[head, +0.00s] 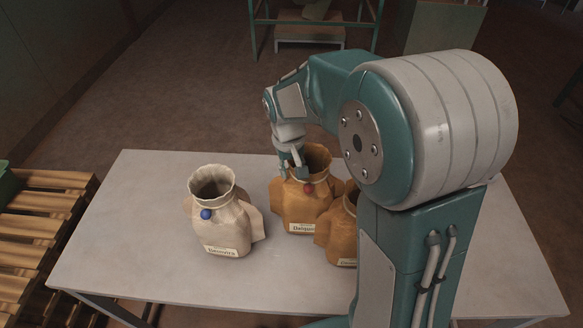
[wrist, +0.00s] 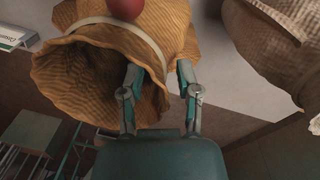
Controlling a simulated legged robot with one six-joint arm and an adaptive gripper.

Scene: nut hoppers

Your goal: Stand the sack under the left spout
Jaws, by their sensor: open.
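Three sacks stand upright on a pale table. The middle sack (head: 300,207) is orange-brown with a red bead and a front label. My gripper (head: 294,175) is open at its mouth. In the wrist view the gripper (wrist: 160,75) has one finger over the mouth opening of this sack (wrist: 85,65) and the other beside its outer wall; contact is unclear. A cream sack (head: 226,225) with a blue bead stands to the left. Another orange-brown sack (head: 338,234) is partly hidden behind my arm. No spout is clearly visible.
The table (head: 130,210) has free room at its left and front. A teal frame with a low pale platform (head: 310,33) stands beyond it on the floor. Wooden pallets (head: 35,235) lie left of the table. A greenish box (head: 440,28) stands at the back right.

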